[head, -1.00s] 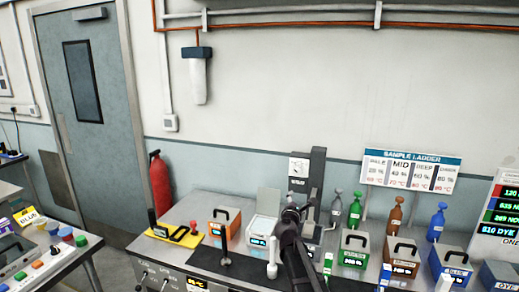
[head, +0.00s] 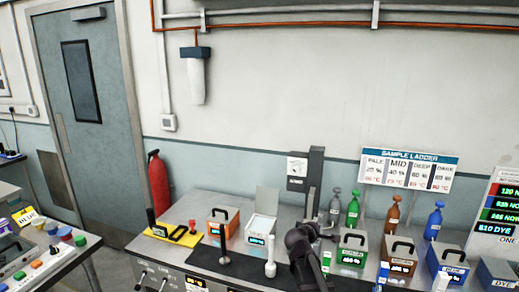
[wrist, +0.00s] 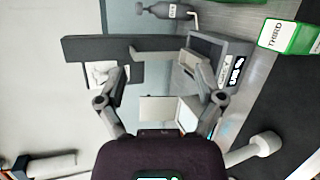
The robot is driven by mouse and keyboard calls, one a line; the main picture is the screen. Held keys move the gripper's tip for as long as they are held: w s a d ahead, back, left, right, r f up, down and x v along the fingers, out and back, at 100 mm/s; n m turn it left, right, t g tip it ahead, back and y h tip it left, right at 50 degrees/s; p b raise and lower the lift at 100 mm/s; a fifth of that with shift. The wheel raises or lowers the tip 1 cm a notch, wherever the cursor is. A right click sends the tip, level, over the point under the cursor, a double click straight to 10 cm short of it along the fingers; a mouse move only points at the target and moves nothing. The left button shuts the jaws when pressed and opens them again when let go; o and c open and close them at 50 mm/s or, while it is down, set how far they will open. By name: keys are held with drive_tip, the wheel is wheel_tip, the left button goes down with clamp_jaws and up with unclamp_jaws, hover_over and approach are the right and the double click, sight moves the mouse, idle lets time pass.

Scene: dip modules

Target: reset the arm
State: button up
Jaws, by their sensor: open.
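My gripper (wrist: 160,80) is open in the wrist view, its two fingers spread apart with nothing held between them. Past the fingers the wrist view shows a dark grey column device (wrist: 130,48) and a pale panel (wrist: 160,110). In the head view my dark arm (head: 303,252) rises from the bottom, in front of the bench near the column device (head: 314,180). The fingertips are hard to make out there.
The bench holds an orange box (head: 222,223), a white box (head: 260,229), a green box (head: 352,249), a brown box (head: 401,258) and a blue box (head: 447,265). Several bottles (head: 353,208) stand behind. A white peg (head: 270,269) stands left of my arm.

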drive_tip(key=s+d+f+m+g+y, duration=0.2)
drive_tip(key=s+f+m+g, duration=0.4)
drive_tip(key=s+f+m, duration=0.45)
drive_tip(key=s+a+f+m+g+y, duration=0.1)
drive_tip(key=s+a+g+y, duration=0.1)
drive_tip(key=s, duration=0.5)
drive_tip(key=s+a+f+m+g+y, duration=0.1)
drive_tip(key=s+a+m+g+y, duration=0.1)
drive_tip(key=s, duration=0.6)
drive_tip(key=shift+s+a+f+g+y, duration=0.2)
drive_tip(key=shift+a+g+y, duration=0.6)
drive_tip(key=shift+a+y, duration=0.4)
